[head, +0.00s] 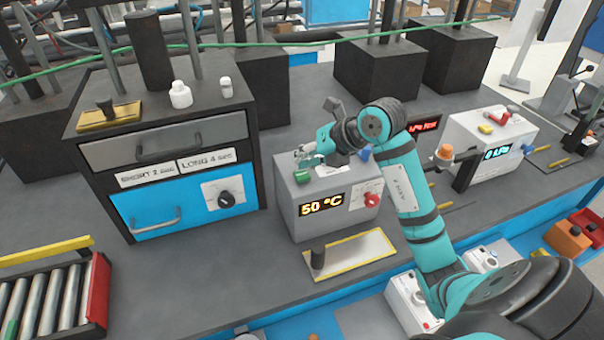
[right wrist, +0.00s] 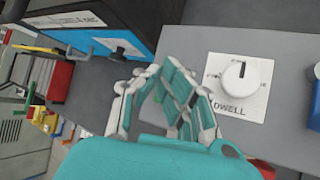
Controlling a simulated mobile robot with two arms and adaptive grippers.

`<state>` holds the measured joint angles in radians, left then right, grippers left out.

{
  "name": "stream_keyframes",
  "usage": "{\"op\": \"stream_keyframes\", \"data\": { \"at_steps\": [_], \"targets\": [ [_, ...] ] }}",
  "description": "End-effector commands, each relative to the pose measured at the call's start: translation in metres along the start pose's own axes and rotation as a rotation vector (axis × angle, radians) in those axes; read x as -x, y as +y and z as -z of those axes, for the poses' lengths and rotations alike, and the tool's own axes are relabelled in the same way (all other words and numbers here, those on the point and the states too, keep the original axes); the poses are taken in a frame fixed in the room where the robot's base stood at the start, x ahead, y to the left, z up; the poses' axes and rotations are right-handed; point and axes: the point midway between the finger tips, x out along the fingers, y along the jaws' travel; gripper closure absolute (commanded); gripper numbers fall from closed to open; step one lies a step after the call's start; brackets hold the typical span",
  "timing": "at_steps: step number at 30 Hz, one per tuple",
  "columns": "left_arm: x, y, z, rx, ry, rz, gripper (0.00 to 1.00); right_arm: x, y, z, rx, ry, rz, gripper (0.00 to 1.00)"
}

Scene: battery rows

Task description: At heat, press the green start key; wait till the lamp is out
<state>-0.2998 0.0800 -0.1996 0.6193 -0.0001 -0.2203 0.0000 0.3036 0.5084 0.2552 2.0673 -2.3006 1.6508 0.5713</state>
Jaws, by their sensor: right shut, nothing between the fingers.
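The heat station is a grey box (head: 290,215) with a lit display (head: 321,205) reading 50 °C. The green key (head: 302,177) is on its top at the front left. My right gripper (head: 305,152) is over the top of the box, just behind the green key in the picture; I cannot tell whether they touch. I cannot make out a lamp on this box. My left gripper is not in view.
A red knob (head: 372,200) is on the box's front, a blue one (head: 364,154) on top. A yellow-edged plate (head: 355,255) lies in front. A drawer cabinet (head: 160,150) stands left. An orange lamp (head: 445,152) is at the right, near another station (head: 490,145).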

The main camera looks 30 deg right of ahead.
Motion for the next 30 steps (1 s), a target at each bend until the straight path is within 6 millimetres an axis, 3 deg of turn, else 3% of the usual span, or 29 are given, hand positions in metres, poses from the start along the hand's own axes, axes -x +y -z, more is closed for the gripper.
{"op": "stream_keyframes", "data": {
  "at_steps": [30],
  "targets": [
    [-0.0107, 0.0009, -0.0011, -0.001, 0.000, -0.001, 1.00, -0.0088, -0.0064, 0.0067, 0.000, 0.001, 0.000, 1.00]
  ]
}}
